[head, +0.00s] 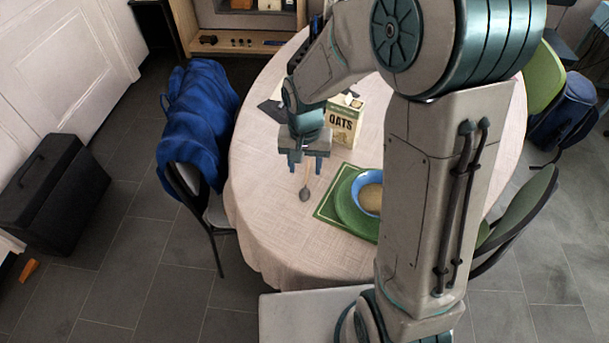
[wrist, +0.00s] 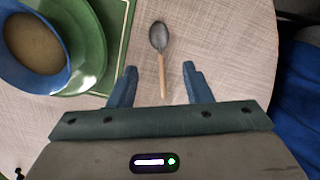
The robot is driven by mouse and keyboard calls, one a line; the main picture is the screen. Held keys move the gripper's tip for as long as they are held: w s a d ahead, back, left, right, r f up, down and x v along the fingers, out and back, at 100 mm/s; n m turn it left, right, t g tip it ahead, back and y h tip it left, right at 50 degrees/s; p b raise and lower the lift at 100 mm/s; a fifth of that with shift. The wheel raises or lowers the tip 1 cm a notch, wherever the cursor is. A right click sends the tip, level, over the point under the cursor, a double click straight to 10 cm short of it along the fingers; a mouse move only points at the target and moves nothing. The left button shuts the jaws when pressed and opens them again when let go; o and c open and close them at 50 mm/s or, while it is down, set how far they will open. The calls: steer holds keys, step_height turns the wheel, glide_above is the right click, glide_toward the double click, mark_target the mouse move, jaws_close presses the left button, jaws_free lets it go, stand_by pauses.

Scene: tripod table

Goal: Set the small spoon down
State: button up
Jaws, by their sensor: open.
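The small spoon (wrist: 159,45) has a dark grey bowl and a light wooden handle. It lies on the cloth-covered table (head: 262,210), beside the green placemat; it also shows in the head view (head: 304,193). My gripper (wrist: 158,80) is open, with one blue finger on each side of the handle's end in the wrist view. The fingers are apart from the handle. In the head view my gripper (head: 306,165) hangs over the table behind the spoon's bowl and hides part of its handle.
A green plate (wrist: 92,50) and blue bowl (wrist: 65,75) with tan food sit on the placemat (head: 325,208). An oats box (head: 345,122) stands behind my gripper. A chair with a blue jacket (head: 198,120) is at the left. The cloth left of the spoon is clear.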

steer(key=s+d+r+n+t, duration=0.2)
steer(key=s+d+r, duration=0.8)
steer(key=s+r, duration=0.3)
steer(key=shift+s+t, duration=0.3)
steer(key=shift+s, duration=0.25)
steer(key=shift+w+p+v, duration=0.25)
steer(key=shift+p+v, duration=0.95)
steer(key=shift+r, duration=0.1)
